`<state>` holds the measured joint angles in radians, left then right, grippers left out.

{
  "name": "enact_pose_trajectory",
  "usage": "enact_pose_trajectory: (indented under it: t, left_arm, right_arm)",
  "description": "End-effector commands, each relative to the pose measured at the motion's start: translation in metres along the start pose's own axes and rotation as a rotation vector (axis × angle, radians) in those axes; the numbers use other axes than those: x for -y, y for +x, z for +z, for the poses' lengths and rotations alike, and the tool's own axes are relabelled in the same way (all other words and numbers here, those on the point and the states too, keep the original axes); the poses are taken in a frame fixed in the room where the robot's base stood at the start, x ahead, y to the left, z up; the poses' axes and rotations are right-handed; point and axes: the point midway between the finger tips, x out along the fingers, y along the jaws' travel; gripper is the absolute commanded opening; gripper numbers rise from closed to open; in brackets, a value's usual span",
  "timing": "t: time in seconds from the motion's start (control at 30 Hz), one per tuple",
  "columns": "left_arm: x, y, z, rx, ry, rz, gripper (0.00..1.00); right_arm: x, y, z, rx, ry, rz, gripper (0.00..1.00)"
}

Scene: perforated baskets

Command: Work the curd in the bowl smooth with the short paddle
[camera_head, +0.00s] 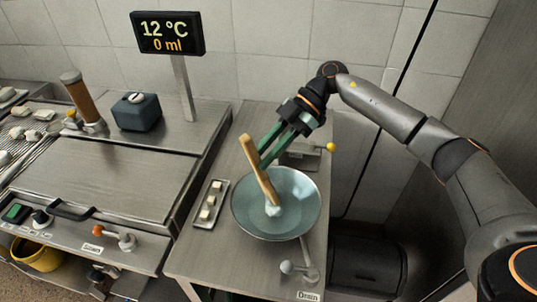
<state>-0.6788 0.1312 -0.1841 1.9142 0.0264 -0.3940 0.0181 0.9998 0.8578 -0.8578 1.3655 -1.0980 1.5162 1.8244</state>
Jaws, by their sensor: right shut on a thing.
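The bowl (300,194) is wide, shallow and bluish, and it sits on the steel table to the right of the middle. A small whitish lump of curd (273,210) shows in it, at the paddle's lower end. The short paddle (253,159) is light wood and stands tilted, its lower end down in the bowl and its top leaning to the upper left. My right gripper (264,160) has green fingers and is shut on the paddle, reaching over the bowl's far rim. The paddle's very tip is hidden by the curd. My left gripper does not show.
A small tray (210,221) with several white cubes lies left of the bowl. A lever with a grey knob (287,267) stands at the front by the "Drain" label. A yellow-knobbed lever (331,147) is behind the bowl. A display (167,33) reads 12 °C and 0 ml.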

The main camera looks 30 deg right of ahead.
Motion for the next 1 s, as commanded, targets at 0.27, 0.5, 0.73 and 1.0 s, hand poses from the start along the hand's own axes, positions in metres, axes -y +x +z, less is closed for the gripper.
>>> enact_pose_trajectory:
  t: [0.27, 0.5, 0.73, 1.0]
  left_arm:
    - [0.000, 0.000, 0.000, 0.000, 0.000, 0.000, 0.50]
    - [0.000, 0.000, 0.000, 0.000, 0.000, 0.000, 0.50]
    - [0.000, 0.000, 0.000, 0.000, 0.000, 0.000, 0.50]
    - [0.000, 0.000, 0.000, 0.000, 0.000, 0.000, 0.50]
  right_arm:
    - [0.007, -0.001, 0.002, 0.004, 0.001, 0.002, 0.00]
    - [0.017, -0.002, 0.001, 0.003, 0.001, 0.001, 0.00]
    - [0.017, -0.002, 0.000, 0.002, 0.000, 0.001, 0.00]
    - [0.005, 0.000, 0.001, 0.001, 0.000, 0.002, 0.00]
